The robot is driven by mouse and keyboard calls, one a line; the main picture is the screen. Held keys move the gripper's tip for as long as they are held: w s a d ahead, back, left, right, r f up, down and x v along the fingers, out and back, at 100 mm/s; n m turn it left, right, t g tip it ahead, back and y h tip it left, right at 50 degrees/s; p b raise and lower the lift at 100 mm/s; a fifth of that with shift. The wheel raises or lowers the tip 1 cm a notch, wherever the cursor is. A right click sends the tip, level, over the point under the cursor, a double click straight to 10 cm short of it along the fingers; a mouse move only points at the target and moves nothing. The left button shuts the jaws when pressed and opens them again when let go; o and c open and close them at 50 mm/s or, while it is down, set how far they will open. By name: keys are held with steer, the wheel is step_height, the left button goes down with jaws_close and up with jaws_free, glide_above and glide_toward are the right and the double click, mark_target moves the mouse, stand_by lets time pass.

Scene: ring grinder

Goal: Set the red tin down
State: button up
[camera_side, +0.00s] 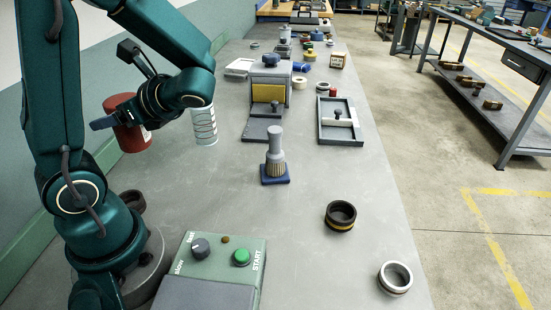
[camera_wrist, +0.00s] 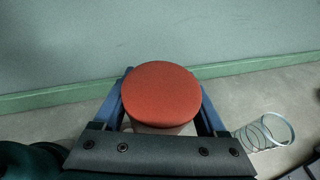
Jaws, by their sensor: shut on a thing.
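The red tin (camera_side: 128,122) is a red cylinder with a pale label patch low on its side. My gripper (camera_side: 108,122) is shut on it and holds it above the bench near the green wall, slightly tilted in the side view. In the wrist view the tin's round red lid (camera_wrist: 160,92) sits between the two blue fingers of my gripper (camera_wrist: 160,106). How far the tin's bottom is from the bench is hard to tell.
A clear ringed cylinder (camera_side: 204,125) stands right of the tin, also in the wrist view (camera_wrist: 265,132). A knurled tool on a blue base (camera_side: 275,158), a control box (camera_side: 218,262) and two rings (camera_side: 341,215) lie nearer. The mid-left bench is bare.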

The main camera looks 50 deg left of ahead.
steer(key=w+d+f+n+g+h, duration=0.1)
steer(key=d+f+n+g+h, duration=0.1)
steer(key=d+n+g+h, duration=0.35)
steer(key=d+f+n+g+h, duration=0.2)
steer(key=d+f+n+h, duration=0.1)
steer(key=d+n+h, duration=0.55)
steer(key=w+d+r+n+t+h, duration=0.4)
steer(key=w+d+n+h, duration=0.15)
steer(key=w+d, duration=0.2)
steer(key=w+d+r+n+t+h, duration=0.4)
steer(key=w+d+n+t+h, duration=0.1)
steer(key=w+d+n, duration=0.25)
steer(key=shift+m, duration=0.6)
steer(key=shift+s+d+f, duration=0.7)
steer(key=shift+d+f, duration=1.2)
steer(key=shift+f, duration=0.75)
steer(key=shift+s+d+f, duration=0.75)
steer(key=shift+d+f, duration=1.15)
steer(key=shift+f, duration=0.8)
steer(key=shift+s+d+f, duration=0.7)
steer(key=shift+d+f, duration=1.2)
steer(key=shift+f, duration=0.75)
steer(key=shift+f, duration=0.15)
